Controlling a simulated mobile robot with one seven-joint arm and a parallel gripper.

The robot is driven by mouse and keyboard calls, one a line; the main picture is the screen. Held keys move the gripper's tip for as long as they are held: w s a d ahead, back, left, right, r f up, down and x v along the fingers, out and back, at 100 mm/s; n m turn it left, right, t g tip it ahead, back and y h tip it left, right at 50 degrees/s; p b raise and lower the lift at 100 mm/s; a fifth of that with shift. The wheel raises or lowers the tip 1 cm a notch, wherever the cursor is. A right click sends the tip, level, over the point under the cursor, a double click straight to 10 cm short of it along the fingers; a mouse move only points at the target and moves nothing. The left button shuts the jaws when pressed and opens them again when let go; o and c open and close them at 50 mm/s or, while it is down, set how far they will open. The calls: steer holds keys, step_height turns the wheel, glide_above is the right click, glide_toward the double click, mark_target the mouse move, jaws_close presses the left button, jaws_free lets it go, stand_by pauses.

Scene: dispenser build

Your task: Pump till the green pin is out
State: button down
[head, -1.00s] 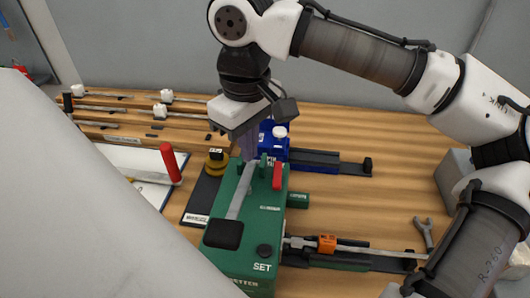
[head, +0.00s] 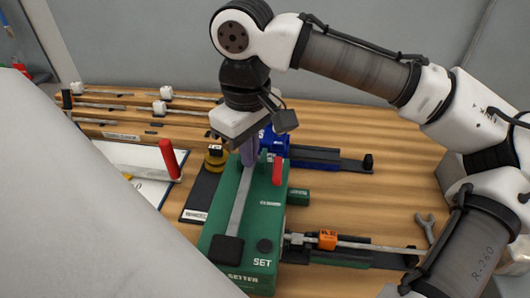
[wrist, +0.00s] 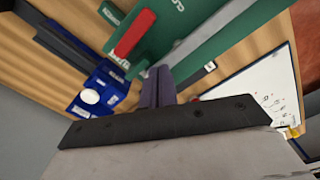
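The green setter box (head: 264,220) stands on the bench, marked SET and SETTER. A grey lever (head: 241,200) runs along its top to a black pad (head: 227,250) at the near end. A red upright piece (head: 278,171) stands at its far right; it also shows in the wrist view (wrist: 134,34). A short green cylinder (head: 299,196) sticks out of the box's right side; I cannot tell if it is the green pin. My gripper (head: 249,164) points down at the lever's far end, fingers together (wrist: 157,90). Whether they touch the lever is hidden.
A blue device (head: 273,143) stands just behind the box, close to my gripper. An orange-tagged rod (head: 327,240) lies to the right. A yellow-and-black knob (head: 215,157) and a red handle (head: 169,158) stand left. A wrench (head: 427,227) lies on open bench at right.

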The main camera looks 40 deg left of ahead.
steer(key=shift+s+f, duration=0.1)
steer(key=shift+f, duration=0.4)
step_height(320, 180, up, 2)
steer(key=shift+a+r+p, duration=0.1)
steer(key=shift+p, duration=1.15)
steer(key=shift+f+b, duration=0.8)
steer(key=shift+f, duration=0.45)
steer(key=shift+r+p, duration=0.4)
steer(key=shift+p, duration=0.1)
steer(key=shift+r+p, duration=0.65)
